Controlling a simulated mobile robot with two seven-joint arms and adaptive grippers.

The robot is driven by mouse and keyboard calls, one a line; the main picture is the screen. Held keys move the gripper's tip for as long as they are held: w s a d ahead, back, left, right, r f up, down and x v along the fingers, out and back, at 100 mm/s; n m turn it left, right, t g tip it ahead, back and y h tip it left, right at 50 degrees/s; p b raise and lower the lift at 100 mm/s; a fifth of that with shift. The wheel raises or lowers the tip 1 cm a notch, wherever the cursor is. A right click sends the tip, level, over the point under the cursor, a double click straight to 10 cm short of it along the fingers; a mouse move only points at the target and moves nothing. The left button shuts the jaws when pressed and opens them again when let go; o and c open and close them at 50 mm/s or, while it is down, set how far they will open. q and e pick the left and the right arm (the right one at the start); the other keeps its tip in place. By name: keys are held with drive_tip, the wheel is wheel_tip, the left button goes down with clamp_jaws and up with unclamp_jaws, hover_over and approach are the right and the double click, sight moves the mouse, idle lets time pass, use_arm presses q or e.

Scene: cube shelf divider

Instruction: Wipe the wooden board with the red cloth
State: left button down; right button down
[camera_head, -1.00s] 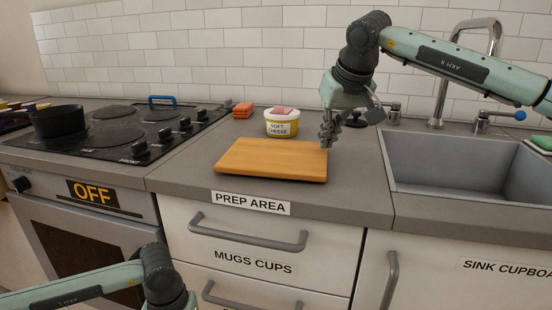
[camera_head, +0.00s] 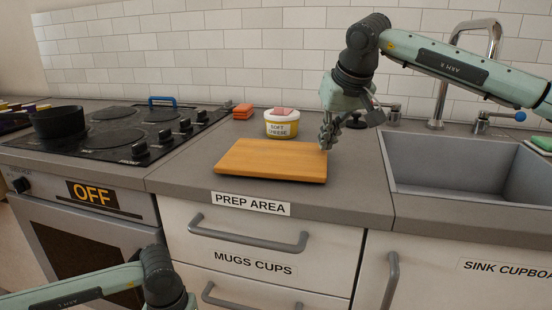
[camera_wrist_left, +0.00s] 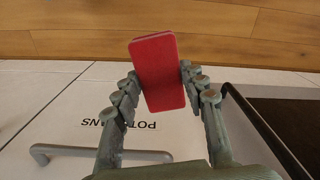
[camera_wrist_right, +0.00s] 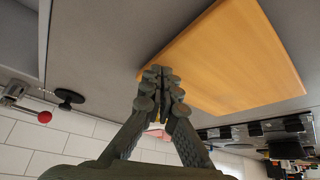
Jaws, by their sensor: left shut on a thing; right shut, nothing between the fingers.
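The wooden board (camera_head: 270,160) lies flat on the grey counter in the prep area; it also shows in the right wrist view (camera_wrist_right: 235,65). The red cloth (camera_wrist_left: 158,72), a flat red block shape, is held between the fingers of my left gripper (camera_wrist_left: 158,85), which is shut on it. In the left wrist view it is above the floor, in front of the drawer fronts. In the head view the left gripper is out of frame. My right gripper (camera_head: 326,143) is shut and empty at the board's right back corner; it also shows in the right wrist view (camera_wrist_right: 158,72). I cannot tell whether it touches the board.
A soft cheese tub (camera_head: 282,125) with a pinkish thing on top stands behind the board. Orange sponge-like blocks (camera_head: 243,110) lie further back. The stove (camera_head: 120,130) with a black pot (camera_head: 58,121) is left, the sink (camera_head: 450,165) right. The counter before the board is clear.

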use_arm(q)
drive_tip(key=shift+f, duration=0.3)
use_arm(e)
drive_tip(key=shift+f, duration=0.5)
use_arm(q)
drive_tip(key=shift+r, duration=0.15)
use_arm(e)
drive_tip(key=shift+r, duration=0.2)
